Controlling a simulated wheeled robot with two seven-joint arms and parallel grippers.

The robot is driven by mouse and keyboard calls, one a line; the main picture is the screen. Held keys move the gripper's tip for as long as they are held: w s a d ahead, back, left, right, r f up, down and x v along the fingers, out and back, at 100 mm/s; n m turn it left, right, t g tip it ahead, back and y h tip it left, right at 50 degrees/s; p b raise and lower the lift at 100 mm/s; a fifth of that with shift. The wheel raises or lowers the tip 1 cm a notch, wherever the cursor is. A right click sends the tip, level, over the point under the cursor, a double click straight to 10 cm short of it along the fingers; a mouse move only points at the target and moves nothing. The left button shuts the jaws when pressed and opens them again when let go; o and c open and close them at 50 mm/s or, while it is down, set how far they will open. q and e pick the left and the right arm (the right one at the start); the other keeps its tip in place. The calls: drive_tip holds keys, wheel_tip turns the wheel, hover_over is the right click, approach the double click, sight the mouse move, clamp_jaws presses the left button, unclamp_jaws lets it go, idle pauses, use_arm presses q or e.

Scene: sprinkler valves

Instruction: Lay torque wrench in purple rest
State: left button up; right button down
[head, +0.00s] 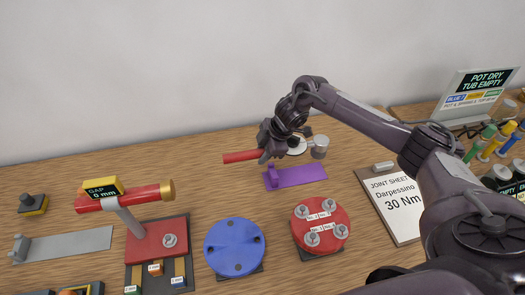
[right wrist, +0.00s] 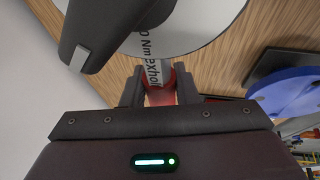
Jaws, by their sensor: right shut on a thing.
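The torque wrench has a red handle (head: 240,156) that sticks out to the left of my right gripper (head: 268,150) in the head view. My right gripper is shut on it and holds it near level, above and a little left of the purple rest (head: 298,177). The purple rest lies on the table with a small upright at its left end, and it looks empty. In the right wrist view, the red part of the wrench (right wrist: 160,94) sits between the two fingers; the rest of the wrench is partly hidden. My left gripper is out of view.
A blue disc (head: 234,247) and a red disc with several bolts (head: 321,226) stand in front of the rest. A red stand with a gauge (head: 150,245) is to the left.

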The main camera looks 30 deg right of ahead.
drive_tip(key=shift+w+f+b, duration=0.1)
drive_tip(key=shift+f+b, duration=1.75)
drive_tip(key=shift+f, duration=1.45)
drive_tip(key=shift+p, duration=0.4)
drive_tip(key=shift+f+b, duration=0.9)
drive_tip(key=shift+f, duration=0.3)
drive_tip(key=c, duration=1.1)
unclamp_jaws()
drive_tip(key=shift+o, duration=0.2)
drive_tip(key=shift+s+f, duration=0.15)
drive_tip(key=shift+s, duration=0.1)
drive_tip(key=shift+b+v, duration=0.8)
drive_tip(key=shift+v, duration=3.15)
drive_tip(key=shift+w+a, duration=0.1)
